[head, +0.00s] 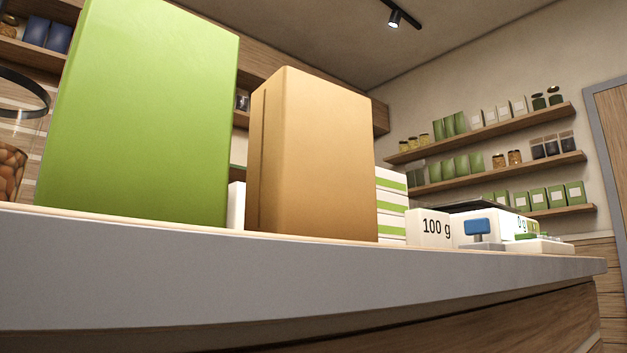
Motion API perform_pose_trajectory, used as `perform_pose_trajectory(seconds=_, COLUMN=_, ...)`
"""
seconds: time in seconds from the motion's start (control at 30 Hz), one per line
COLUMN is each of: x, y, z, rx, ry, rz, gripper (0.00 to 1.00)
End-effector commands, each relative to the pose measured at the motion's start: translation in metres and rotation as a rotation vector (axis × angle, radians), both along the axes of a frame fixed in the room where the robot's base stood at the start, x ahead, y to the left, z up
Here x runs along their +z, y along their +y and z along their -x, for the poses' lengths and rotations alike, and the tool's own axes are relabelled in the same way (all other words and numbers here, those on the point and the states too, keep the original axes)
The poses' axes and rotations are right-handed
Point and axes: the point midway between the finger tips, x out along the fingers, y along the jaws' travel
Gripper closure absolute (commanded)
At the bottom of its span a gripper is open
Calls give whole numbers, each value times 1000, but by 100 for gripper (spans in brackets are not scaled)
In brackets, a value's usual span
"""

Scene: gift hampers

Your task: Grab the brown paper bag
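The brown paper bag (325,160) stands upright near the front edge of the counter, in the middle of the head view. It is a tall tan block with a vertical fold on its left side. Its base rests on the counter top, and nothing is touching it that I can see. My gripper is not in this view.
A large green box (140,110) stands close on the bag's left. Behind it on the right are a white box with green stripes (391,205), a white block marked 100 g (429,228) and a scale (490,228). A glass jar (14,150) stands far left. The counter edge (250,275) runs along the front.

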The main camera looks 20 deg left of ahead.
Motion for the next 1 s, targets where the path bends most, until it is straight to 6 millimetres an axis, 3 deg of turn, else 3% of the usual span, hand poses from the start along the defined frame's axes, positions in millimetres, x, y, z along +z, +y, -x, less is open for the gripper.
perform_pose_trajectory(seconds=0.27, x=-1, y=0, z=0, rx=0, ry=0, rz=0, gripper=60)
perform_pose_trajectory(seconds=1.0, x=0, y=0, z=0, rx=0, ry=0, rz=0, gripper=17)
